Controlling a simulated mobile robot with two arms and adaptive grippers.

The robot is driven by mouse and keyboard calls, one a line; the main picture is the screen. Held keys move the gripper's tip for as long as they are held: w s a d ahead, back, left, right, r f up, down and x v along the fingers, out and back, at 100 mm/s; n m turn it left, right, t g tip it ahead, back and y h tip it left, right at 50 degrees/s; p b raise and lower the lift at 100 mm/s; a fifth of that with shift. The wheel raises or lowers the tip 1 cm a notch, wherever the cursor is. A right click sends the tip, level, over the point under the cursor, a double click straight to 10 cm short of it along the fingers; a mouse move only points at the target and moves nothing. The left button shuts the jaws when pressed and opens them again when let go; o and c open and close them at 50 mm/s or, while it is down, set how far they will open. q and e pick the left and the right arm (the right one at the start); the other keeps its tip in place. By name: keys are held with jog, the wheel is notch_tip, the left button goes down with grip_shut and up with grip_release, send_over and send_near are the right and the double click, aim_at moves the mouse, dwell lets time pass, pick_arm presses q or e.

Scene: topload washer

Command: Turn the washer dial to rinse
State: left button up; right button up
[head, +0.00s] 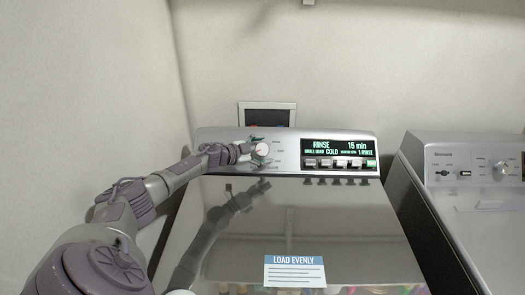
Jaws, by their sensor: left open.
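The washer (300,215) stands in the middle of the head view with its dark glossy lid closed. Its dial (262,149) is a round white knob on the left of the control panel. The display (339,146) reads "RINSE", "15 min" and "COLD" in light letters. My left gripper (257,150) is at the dial, its fingers open above and below the knob. I cannot tell whether the fingers touch it. My right gripper is not in view.
A row of buttons (340,163) lies under the display. A second machine (470,210) stands close on the right. A wall box (267,115) sits behind the panel, and a wall rises close on the left. A "LOAD EVENLY" label (295,271) is on the lid.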

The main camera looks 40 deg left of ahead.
aim_at(263, 146)
pick_arm(q)
jog(key=shift+r, duration=0.1)
notch_tip(263, 146, up, 10)
jog(key=shift+f, duration=0.1)
dwell(0.3)
dwell(0.4)
